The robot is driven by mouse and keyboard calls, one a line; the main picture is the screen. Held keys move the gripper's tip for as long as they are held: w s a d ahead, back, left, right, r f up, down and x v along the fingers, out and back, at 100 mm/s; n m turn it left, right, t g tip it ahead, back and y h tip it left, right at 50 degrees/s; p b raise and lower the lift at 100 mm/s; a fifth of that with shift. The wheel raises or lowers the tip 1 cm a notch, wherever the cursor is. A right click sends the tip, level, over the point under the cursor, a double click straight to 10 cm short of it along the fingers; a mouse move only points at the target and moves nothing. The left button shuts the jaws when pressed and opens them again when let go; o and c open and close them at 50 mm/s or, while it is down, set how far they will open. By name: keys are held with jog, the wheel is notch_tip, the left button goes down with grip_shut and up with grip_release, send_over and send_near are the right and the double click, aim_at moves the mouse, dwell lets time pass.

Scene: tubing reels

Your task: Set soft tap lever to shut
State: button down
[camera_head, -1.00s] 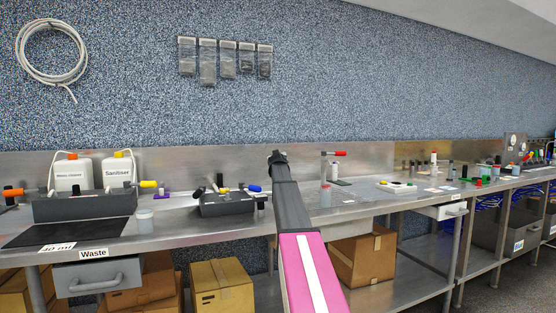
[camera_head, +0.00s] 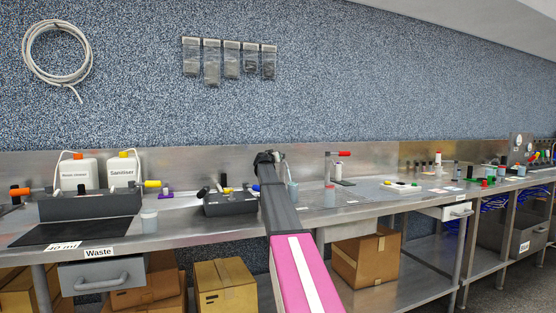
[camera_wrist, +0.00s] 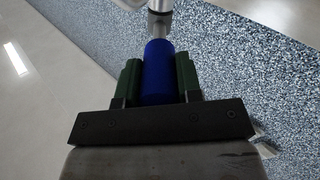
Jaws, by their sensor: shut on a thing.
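A blue cylindrical lever grip (camera_wrist: 158,72) fills the space between the two green fingers of my gripper (camera_wrist: 158,82) in the wrist view. It joins a shiny metal stem (camera_wrist: 158,22) at the top of that view. In the head view my gripper (camera_head: 265,159) is at the back of the bench, beside a grey tap spout (camera_head: 281,158), and hides the blue lever. A pale bluish shape (camera_head: 292,190) is below the spout; I cannot tell what it is. A second tap with a red lever (camera_head: 338,153) stands to the right.
A dark box with coloured knobs (camera_head: 230,205) is just left of my arm. White bottles labelled Sanitiser (camera_head: 122,171) and another (camera_head: 77,174) stand further left. The speckled wall is close behind.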

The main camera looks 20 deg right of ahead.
jog(key=shift+w+a+m+g+h, duration=0.55)
jog(key=shift+w+m+g+h, duration=0.3)
jog(key=shift+g, duration=0.4)
jog(key=shift+w+a+m+g+h, duration=0.6)
jog(key=shift+m+g+h, duration=0.35)
jog(key=shift+m+g, duration=0.3)
jog(key=shift+w+a+m+g+h, duration=0.45)
jog(key=shift+w+m+g+h, duration=0.4)
jog(key=shift+g, duration=0.45)
jog(key=c, duration=0.8)
grip_release()
jog(key=v, duration=1)
jog(key=shift+s+a+f, duration=0.1)
jog(key=shift+s+a, duration=0.05)
jog(key=shift+a, duration=0.25)
